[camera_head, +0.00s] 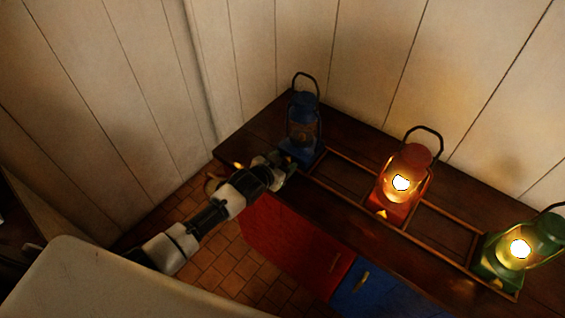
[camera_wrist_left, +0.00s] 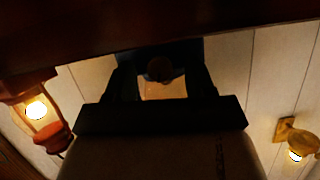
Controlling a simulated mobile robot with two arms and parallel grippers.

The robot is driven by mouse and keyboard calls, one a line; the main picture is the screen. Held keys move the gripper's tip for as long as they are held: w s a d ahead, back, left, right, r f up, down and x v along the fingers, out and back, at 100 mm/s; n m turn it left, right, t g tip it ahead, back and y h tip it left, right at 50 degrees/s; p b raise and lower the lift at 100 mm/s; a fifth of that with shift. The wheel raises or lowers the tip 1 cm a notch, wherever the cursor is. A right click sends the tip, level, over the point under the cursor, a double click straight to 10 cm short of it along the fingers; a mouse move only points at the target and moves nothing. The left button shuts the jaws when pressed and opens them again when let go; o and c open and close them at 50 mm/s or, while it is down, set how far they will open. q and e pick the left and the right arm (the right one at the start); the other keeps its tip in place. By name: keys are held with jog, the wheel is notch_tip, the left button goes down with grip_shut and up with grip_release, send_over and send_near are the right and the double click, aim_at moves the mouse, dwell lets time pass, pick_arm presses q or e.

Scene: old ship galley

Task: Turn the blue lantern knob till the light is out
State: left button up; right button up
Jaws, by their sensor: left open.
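The blue lantern (camera_head: 303,125) stands upright at the far left end of the dark wooden shelf. Its globe looks dark, with only a faint orange tint and no bright spot like the other lanterns. My left gripper (camera_head: 284,166) is at the front of its base, which it partly hides. In the left wrist view my left gripper (camera_wrist_left: 162,88) is open, with a finger on each side of a dark round knob (camera_wrist_left: 160,68). I cannot tell whether the fingers touch the knob. My right gripper is in neither view.
A lit red lantern (camera_head: 406,178) and a lit green lantern (camera_head: 522,252) stand further right within low wooden rails on the shelf (camera_head: 345,209). Red (camera_head: 290,245) and blue (camera_head: 372,291) cupboard fronts are below. A plank wall (camera_head: 365,50) closes the back.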

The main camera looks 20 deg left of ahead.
pick_arm(q)
jog(key=shift+c, duration=0.2)
jog(key=c, duration=0.9)
jog(key=shift+w+a+f+n+g+h+b, duration=0.1)
jog(key=shift+n+g+h+b, duration=0.3)
jog(key=shift+n+h, duration=0.4)
jog(key=shift+n, duration=0.4)
jog(key=o, duration=0.9)
jog(key=shift+o, duration=0.2)
jog(key=v, duration=1.1)
